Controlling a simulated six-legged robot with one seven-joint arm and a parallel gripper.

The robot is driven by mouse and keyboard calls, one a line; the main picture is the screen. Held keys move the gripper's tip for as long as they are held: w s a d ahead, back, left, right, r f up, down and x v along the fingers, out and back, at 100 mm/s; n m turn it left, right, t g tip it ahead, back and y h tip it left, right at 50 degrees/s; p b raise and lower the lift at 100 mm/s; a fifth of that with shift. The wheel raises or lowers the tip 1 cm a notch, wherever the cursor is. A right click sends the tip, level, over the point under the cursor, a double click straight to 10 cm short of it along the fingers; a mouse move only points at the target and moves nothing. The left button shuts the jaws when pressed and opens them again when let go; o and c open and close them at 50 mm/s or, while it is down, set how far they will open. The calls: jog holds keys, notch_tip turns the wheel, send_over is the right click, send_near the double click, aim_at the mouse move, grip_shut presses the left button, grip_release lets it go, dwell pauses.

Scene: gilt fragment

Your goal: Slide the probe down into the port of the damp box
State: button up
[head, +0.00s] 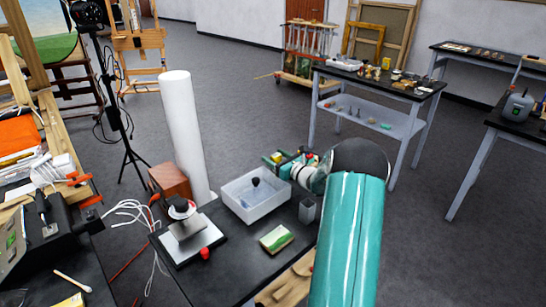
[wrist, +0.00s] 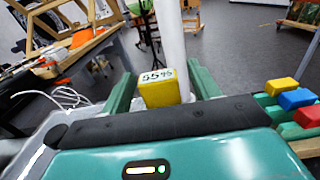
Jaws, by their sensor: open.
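A yellow block with a pale display reading about 55% (wrist: 160,94), which looks like the probe's head, stands between the fingers of my gripper (wrist: 163,84) in the wrist view. My green fingers are open, one on each side of it, with small gaps showing. The probe's lower part is hidden behind my gripper's body. In the head view my gripper (head: 277,160) is over the far right side of a white open-topped box (head: 238,207), likely the damp box.
A tall white cylinder (head: 186,130) stands behind the box, beside a brown block (head: 170,182). A white stand with a dark-topped piece (head: 187,238), a red knob (head: 205,253), a green-and-cream block (head: 276,238) and a small grey cup (head: 307,210) share the black tabletop.

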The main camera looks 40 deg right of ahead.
jog(key=s, duration=1.2)
jog(key=shift+s+d, duration=0.15)
jog(key=shift+d, duration=0.05)
jog(key=a+r+n+g+y, duration=0.3)
jog(key=a+n, duration=0.2)
jog(key=a, duration=0.5)
jog(key=a+r+n+g+y, duration=0.25)
jog(key=a+n, duration=0.35)
jog(key=a, duration=0.4)
jog(key=a+r+n+g+y, duration=0.2)
jog(key=a+r+n+g, duration=0.25)
jog(key=a, duration=0.65)
jog(key=s+a+r+n+g+h, duration=0.1)
jog(key=s+a+n+g+h, duration=0.15)
jog(key=s+a+n, duration=0.75)
jog(key=s+a+r+n+h, duration=0.2)
jog(key=s+n+h, duration=0.3)
jog(key=s+n, duration=0.5)
jog(key=shift+s+a+r+h, duration=0.3)
jog(key=shift+s+a+r, duration=0.1)
jog(key=shift+r, duration=0.25)
